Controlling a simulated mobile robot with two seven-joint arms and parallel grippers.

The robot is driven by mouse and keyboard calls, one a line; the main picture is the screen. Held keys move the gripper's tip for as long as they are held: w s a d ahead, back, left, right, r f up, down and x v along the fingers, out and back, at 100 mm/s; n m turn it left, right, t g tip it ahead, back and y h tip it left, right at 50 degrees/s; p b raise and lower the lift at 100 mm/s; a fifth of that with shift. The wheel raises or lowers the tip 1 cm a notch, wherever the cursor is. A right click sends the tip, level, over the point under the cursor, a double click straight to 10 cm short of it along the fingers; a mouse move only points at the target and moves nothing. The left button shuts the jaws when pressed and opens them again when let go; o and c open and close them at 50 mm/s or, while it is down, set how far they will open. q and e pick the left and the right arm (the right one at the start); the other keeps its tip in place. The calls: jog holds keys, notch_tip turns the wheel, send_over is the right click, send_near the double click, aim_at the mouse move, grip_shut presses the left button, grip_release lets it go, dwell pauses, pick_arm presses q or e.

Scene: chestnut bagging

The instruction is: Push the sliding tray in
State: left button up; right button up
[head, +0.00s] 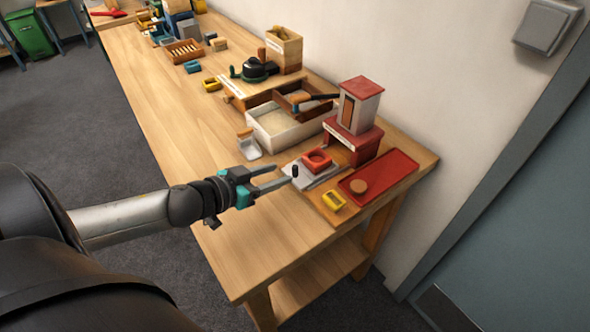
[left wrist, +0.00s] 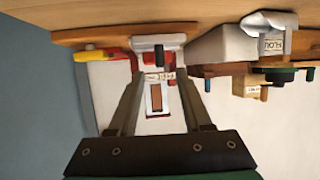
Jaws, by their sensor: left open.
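The sliding tray (head: 325,178) is a light grey plate, drawn out from the red base (head: 366,148) of a red-and-white dispenser (head: 360,104). A red square frame (head: 317,158) sits on it, and a small black knob (head: 295,171) stands at its near end. My left gripper (head: 283,176) is open and empty, its fingertips close to the knob. In the left wrist view, the tray (left wrist: 172,40) shows beyond the fingers, and the knob (left wrist: 159,56) appears between the lines of the fingertips (left wrist: 160,72). Contact cannot be told. My right gripper is not in view.
A red mat (head: 398,167) with a brown disc (head: 358,187) lies right of the tray, and a yellow frame (head: 333,200) in front. A white scoop (head: 250,149) and white bin (head: 273,139) stand to the left. The table front (head: 248,250) is clear.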

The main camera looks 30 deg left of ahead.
aim_at(293, 169)
pick_arm(q)
jog(key=shift+b+x, duration=0.75)
jog(key=shift+x, duration=2.75)
grip_shut()
